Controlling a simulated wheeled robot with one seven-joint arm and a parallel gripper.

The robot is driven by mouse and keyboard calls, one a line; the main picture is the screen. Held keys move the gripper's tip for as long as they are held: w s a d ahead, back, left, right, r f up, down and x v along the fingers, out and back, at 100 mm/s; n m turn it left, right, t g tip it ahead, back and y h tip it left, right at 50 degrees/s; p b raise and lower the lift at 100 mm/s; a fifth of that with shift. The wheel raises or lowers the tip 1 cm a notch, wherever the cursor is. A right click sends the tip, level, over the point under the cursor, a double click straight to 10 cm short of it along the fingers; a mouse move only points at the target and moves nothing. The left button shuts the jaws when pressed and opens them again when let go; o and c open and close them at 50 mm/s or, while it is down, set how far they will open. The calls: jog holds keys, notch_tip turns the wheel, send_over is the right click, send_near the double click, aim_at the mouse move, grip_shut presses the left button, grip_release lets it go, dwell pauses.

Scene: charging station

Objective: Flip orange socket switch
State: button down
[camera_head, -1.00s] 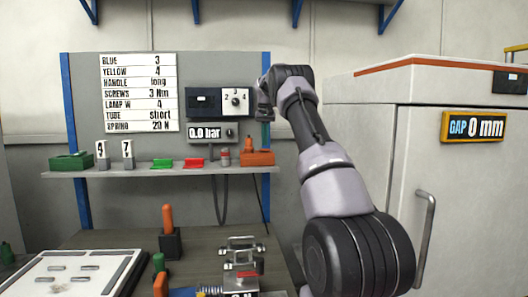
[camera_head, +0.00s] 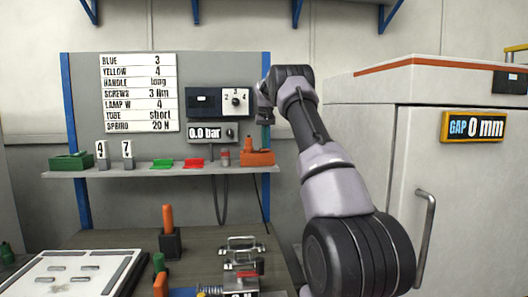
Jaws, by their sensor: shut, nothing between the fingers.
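An orange block (camera_head: 257,158) with a small upright orange part stands at the right end of the grey shelf (camera_head: 140,172). No socket switch can be made out clearly at this size. My arm reaches up from the lower right and bends at the top. My gripper (camera_head: 262,112), at its end, is small and partly hidden by the wrist. It is shut and empty, above the orange block and right of the dial box, apart from the block.
A dark box with a dial (camera_head: 236,100) and a 0.0 bar display (camera_head: 205,134) hang on the back panel. Green and red pieces lie on the shelf. A white cabinet (camera_head: 370,150) stands right of my arm. Clamps (camera_head: 240,250) and an orange-handled tool (camera_head: 168,215) stand on the bench below.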

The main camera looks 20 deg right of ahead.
jog(key=shift+f, duration=0.25)
jog(key=shift+r, duration=3.55)
